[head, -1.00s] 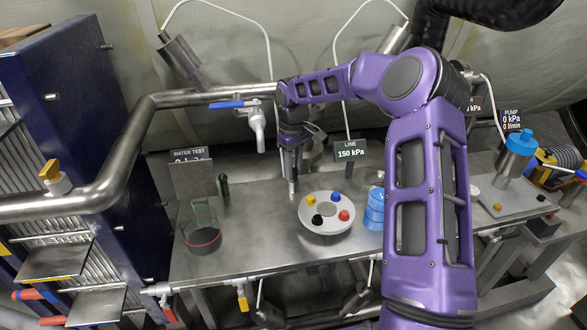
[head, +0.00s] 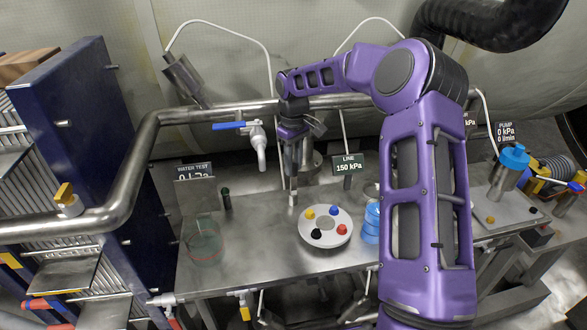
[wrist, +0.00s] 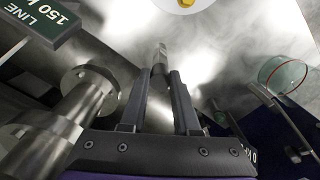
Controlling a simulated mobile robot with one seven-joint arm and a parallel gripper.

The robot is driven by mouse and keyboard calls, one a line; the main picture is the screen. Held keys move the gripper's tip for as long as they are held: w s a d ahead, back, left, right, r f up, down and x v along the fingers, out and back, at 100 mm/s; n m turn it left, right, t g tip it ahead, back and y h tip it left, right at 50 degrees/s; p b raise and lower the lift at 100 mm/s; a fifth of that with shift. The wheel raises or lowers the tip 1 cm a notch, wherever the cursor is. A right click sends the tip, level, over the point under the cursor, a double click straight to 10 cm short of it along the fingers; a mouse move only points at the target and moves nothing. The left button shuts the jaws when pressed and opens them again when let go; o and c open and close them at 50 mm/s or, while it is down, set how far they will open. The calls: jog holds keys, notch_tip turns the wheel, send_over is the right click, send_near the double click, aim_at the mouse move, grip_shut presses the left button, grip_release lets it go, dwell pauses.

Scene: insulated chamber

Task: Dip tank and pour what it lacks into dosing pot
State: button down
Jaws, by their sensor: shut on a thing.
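My gripper (head: 293,197) is shut on a slim grey metal cylinder, which shows at the fingertips in the wrist view (wrist: 161,60). It hangs over the steel bench, left of the round white tray. A clear glass vessel (head: 203,245) stands on the bench at left, below the WATER TEST sign (head: 194,171). It also shows in the wrist view (wrist: 283,76), with a red ring. A metal flanged cylinder (wrist: 88,92) is beside my gripper in the wrist view. I cannot tell which vessel is the tank or the dosing pot.
The round white tray (head: 326,240) carries yellow, blue, red and black knobs. Blue stacked rings (head: 371,222) are to its right, partly behind my arm. A dark upright stick (head: 226,199), the LINE sign (head: 348,165) and a blue-handled tap (head: 258,140) are near. Bench front is clear.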

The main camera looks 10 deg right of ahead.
aim_at(294, 165)
notch_tip(294, 165, up, 3)
jog(key=shift+f+p, duration=0.1)
jog(key=shift+p, duration=0.4)
jog(key=c, duration=0.7)
grip_release()
jog(key=shift+o, duration=0.2)
notch_tip(294, 165, up, 17)
jog(key=p, duration=0.1)
jog(key=shift+w+a, duration=0.1)
